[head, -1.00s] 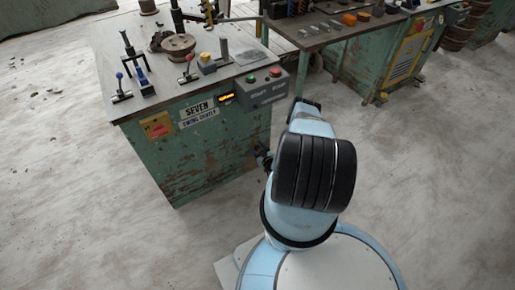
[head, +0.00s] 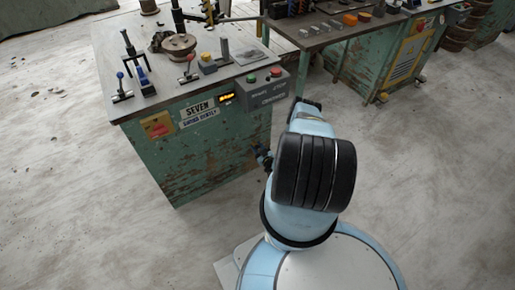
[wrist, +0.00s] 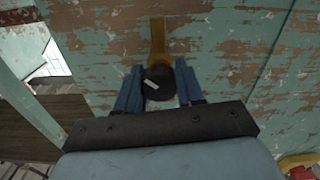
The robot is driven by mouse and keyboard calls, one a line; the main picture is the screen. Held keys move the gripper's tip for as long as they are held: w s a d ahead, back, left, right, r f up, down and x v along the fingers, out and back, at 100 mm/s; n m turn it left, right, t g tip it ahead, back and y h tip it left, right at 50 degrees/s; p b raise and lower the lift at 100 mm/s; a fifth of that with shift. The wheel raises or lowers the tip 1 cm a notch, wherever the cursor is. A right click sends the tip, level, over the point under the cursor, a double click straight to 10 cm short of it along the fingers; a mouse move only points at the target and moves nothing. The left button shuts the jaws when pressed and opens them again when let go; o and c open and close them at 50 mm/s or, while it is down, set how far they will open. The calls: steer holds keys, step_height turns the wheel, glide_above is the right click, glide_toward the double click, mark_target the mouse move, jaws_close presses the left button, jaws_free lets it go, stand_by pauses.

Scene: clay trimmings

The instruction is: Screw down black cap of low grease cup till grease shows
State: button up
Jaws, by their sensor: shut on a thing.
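The black cap (wrist: 158,84) of the grease cup shows in the wrist view, round and dark with a pale mark on its face. It sits at the lower end of a brass-coloured strip (wrist: 157,36) on the worn green cabinet side. My gripper (wrist: 158,90) is shut on the cap, one blue finger on each side. No grease can be made out around the cap. In the head view my arm hides most of the gripper, and a small dark part (head: 264,158) shows beside the cabinet's right side.
The green cabinet (head: 190,160) carries levers, a round wooden disc (head: 179,44) and a grey button box (head: 264,88) on its top and edge. A second bench (head: 330,35) stands behind to the right. The floor around is open.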

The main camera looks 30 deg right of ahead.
steer(key=m, duration=0.4)
steer(key=shift+d+m, duration=0.1)
steer(key=shift+m, duration=0.3)
steer(key=m, duration=0.4)
steer(key=shift+s+d+f+m, duration=0.1)
steer(key=shift+m, duration=0.3)
steer(key=m, duration=0.4)
steer(key=shift+d+f+m, duration=0.1)
steer(key=shift+d+m, duration=0.05)
steer(key=shift+m, duration=2.35)
steer(key=o, duration=0.7)
steer(key=shift+f, duration=0.1)
steer(key=o, duration=0.3)
